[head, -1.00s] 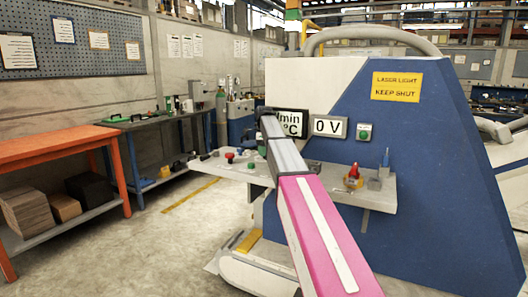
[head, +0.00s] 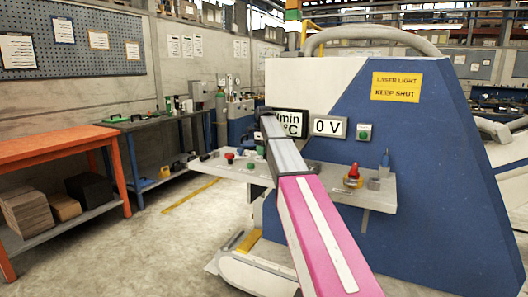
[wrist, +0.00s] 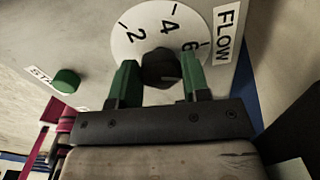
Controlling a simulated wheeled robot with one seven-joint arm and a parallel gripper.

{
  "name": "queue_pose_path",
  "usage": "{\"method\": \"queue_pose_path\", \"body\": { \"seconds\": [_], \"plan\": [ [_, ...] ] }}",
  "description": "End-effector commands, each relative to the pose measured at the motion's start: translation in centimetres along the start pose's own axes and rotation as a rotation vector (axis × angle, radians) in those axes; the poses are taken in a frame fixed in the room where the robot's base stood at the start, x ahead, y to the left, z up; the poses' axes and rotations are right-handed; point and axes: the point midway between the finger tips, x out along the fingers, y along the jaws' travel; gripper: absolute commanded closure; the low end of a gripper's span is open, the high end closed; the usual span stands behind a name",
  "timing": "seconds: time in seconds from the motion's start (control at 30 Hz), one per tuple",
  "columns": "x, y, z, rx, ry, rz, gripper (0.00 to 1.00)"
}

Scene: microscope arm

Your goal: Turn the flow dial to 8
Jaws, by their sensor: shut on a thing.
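The flow dial's black knob (wrist: 162,62) sits at the centre of a white round scale (wrist: 124,46) in the wrist view. The numbers 2, 4 and 6 show; the rest of the scale is hidden behind my gripper. A FLOW label (wrist: 228,32) is beside the scale. My gripper (wrist: 159,72) has its green fingers on either side of the knob and is shut on it. I cannot make out where the knob's pointer stands. In the head view my arm hides the dial and the gripper.
A green button (wrist: 67,80) with a partly hidden label is left of the dial. In the head view, the panel shelf (head: 378,197) carries a red button (head: 230,157) and a red knob (head: 353,171). Displays (head: 328,127) stand above, one partly behind my arm. Open floor is at left.

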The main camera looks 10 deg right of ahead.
Motion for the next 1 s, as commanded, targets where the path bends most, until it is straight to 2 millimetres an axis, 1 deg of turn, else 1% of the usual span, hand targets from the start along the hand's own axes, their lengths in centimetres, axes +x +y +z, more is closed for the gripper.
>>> {"method": "queue_pose_path", "body": {
  "seconds": [0.07, 0.1, 0.17, 0.43, 0.57, 0.67, 0.9, 1.0],
  "plan": [
    [-0.1, 0.0, 0.0, -0.001, -0.001, -0.001, 0.81],
    [-0.1, 0.0, 0.0, -0.001, -0.001, -0.001, 0.51],
    [-0.1, 0.0, 0.0, -0.001, -0.001, -0.001, 0.31],
    [-0.1, 0.0, 0.0, -0.001, 0.0, 0.0, 0.31],
    [-0.7, 0.0, 0.1, -0.001, -0.001, -0.001, 0.31],
    [-2.0, -0.1, 0.1, -0.001, -0.001, -0.001, 0.31],
    [-6.6, -0.1, 0.1, -0.001, -0.002, -0.002, 0.31],
    [-8.3, -0.1, 0.1, -0.001, -0.001, -0.001, 0.31]
  ]
}}
